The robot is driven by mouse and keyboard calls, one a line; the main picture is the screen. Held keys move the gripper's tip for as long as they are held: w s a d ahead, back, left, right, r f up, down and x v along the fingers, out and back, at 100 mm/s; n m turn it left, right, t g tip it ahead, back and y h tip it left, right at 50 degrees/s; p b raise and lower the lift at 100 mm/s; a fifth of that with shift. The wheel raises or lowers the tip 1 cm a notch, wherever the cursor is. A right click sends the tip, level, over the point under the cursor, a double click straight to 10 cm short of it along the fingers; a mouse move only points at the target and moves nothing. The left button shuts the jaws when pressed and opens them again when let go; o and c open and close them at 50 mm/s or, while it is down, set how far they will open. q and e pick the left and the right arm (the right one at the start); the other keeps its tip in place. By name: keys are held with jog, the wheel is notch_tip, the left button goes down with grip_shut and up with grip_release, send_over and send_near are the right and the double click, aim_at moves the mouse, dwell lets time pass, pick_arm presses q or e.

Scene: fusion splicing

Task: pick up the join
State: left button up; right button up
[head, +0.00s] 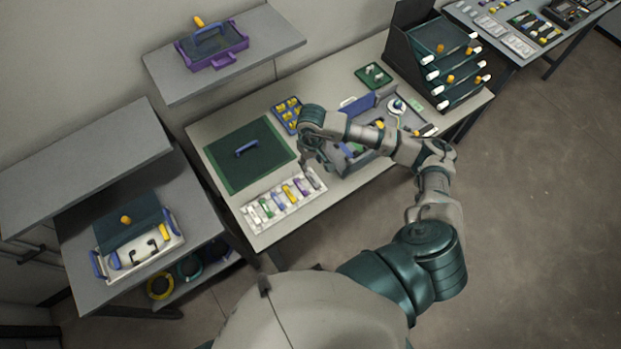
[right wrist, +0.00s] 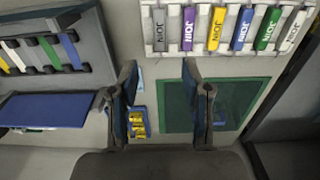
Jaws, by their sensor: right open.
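A white rack (head: 262,224) holds a row of coloured pieces at the front left of the workbench. In the right wrist view the rack (right wrist: 180,45) is at the top. Its pieces are grey (right wrist: 160,30), purple (right wrist: 189,28), yellow (right wrist: 217,28), blue, green and white. Lettering like "JOIN" shows on several; I cannot tell one join apart by its label. My right gripper (right wrist: 158,75) is open and empty, apart from the pieces. In the head view my right gripper (head: 318,160) hangs over the bench between mat and toolbox. My left gripper is not in view.
A green mat (head: 225,170) with a small blue-handled item lies behind the rack. A blue tray of yellow parts (head: 281,113) is behind the gripper. A grey toolbox (head: 365,160) stands to the right, partly hidden by my arm. A drawer tower (head: 410,50) is farther right.

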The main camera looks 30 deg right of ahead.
send_over(312, 180)
jog(key=f, duration=0.5)
jog(key=shift+w+a+f+p, duration=0.1)
jog(key=shift+w+a+p, duration=0.05)
jog(key=shift+a+p, duration=0.2)
jog(key=f, duration=0.3)
jog(key=d+f+p, duration=0.1)
jog(key=f, duration=0.2)
jog(key=shift+f, duration=0.15)
jog(key=shift+a, duration=0.15)
jog(key=shift+a, duration=0.1)
jog(key=shift+c, duration=1.2)
grip_shut()
